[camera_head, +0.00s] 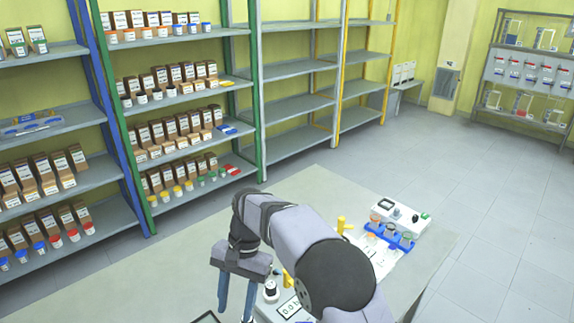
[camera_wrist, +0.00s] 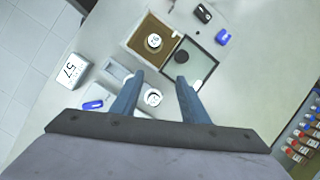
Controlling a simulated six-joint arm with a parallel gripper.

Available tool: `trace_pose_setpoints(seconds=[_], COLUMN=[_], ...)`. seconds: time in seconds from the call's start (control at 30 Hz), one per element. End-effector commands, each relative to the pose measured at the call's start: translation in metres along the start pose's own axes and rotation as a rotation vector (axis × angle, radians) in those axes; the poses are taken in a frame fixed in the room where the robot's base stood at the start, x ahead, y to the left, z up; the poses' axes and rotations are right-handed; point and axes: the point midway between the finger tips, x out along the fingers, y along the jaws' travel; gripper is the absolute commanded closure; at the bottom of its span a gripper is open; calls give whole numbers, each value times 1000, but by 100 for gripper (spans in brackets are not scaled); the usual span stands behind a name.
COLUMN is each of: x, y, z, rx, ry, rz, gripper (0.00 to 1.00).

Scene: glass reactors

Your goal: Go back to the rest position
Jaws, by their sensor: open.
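My gripper (camera_head: 236,296) hangs above the pale work table (camera_head: 318,183), its two blue fingers pointing down. In the wrist view, my gripper (camera_wrist: 158,82) is open, with its fingers apart and nothing held between them. A small white jar (camera_wrist: 152,97) shows below, close to the left finger in the picture. My arm spans the table in the head view and hides part of what stands there.
A brown tray (camera_wrist: 138,48) holds a round white container. A dark-framed glassy plate (camera_wrist: 203,64) lies beside it. A white box marked 57 (camera_wrist: 69,70) stands left. A blue rack (camera_head: 384,236) holds jars at the table's right. Stocked shelves (camera_head: 172,33) stand behind.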

Motion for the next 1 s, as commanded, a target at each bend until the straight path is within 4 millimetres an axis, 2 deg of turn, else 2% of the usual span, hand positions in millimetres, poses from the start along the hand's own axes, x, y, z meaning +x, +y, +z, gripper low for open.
trace_pose_setpoints(seconds=[0.1, 0.27, 0.47, 0.6, 0.7, 0.8, 1.0], x=[-12, -19, -12, 1, 12, 21, 32], y=[45, 114, 201, 252, 280, 299, 317], z=[-11, -16, -2, 17, 31, 43, 55], rx=[-16, -61, -133, -186, -222, -250, -281], ry=[54, 131, 217, 263, 287, 303, 318], rz=[-7, 0, 33, 62, 82, 99, 116], gripper=[59, 59, 59, 59, 59, 59, 59])
